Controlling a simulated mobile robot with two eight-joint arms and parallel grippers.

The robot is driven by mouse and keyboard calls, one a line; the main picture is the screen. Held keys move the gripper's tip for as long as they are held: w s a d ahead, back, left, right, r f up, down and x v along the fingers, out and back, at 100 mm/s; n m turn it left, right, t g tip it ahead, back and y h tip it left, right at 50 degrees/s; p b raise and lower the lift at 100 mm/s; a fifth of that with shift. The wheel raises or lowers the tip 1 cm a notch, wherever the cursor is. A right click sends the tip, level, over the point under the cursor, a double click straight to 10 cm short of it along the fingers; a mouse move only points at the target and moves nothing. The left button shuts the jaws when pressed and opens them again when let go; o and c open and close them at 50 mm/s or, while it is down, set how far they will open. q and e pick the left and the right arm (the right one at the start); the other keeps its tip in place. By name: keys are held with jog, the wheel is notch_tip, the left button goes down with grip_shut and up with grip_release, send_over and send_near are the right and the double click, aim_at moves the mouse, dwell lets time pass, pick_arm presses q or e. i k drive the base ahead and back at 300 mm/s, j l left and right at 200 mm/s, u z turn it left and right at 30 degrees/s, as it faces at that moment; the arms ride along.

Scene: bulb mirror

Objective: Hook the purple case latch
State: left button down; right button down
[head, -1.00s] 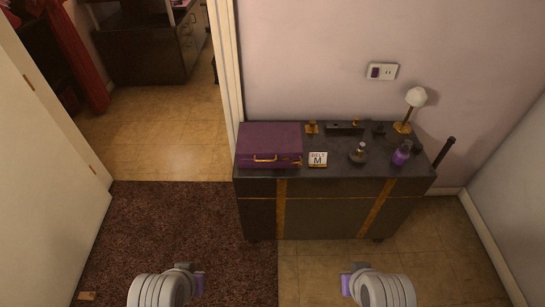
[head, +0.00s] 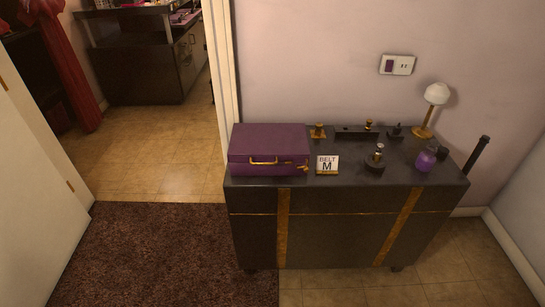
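The purple case (head: 268,147) lies closed on the left end of the dark cabinet top. A gold handle (head: 263,162) is on its front face. A small gold latch (head: 300,168) shows at the right end of the front; it is too small to tell whether it is hooked. Neither of my grippers is in the head view now.
The dark cabinet (head: 340,228) has gold straps. A "BELT M" card (head: 327,165), a dark round-based item (head: 376,160), a purple bottle (head: 427,158) and a white-shaded lamp (head: 437,95) stand on it. A brown carpet (head: 160,250) and open floor lie in front and left. A doorway is at left.

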aim_at(305, 168)
jog(key=l+u, duration=0.15)
jog(key=l, duration=0.25)
jog(key=k+l+u, duration=0.2)
jog(key=l, duration=0.2)
jog(key=l+u, duration=0.15)
jog(key=l, duration=0.25)
jog(key=k+l+u, duration=0.15)
jog(key=l, duration=0.25)
jog(key=k+l+u, duration=0.2)
jog(key=l, duration=0.15)
jog(key=k+l+u, duration=0.15)
jog(key=l, duration=0.2)
jog(key=i+l+u, duration=0.15)
jog(key=l, duration=0.15)
jog(key=i+l+u, duration=0.15)
jog(key=l, duration=0.2)
jog(key=i+l+u, duration=0.2)
jog(key=l, duration=0.15)
jog(key=l+u, duration=0.15)
jog(key=l, duration=0.2)
jog(key=i+l+u, duration=0.15)
jog(key=l, duration=0.25)
jog(key=k, duration=0.05)
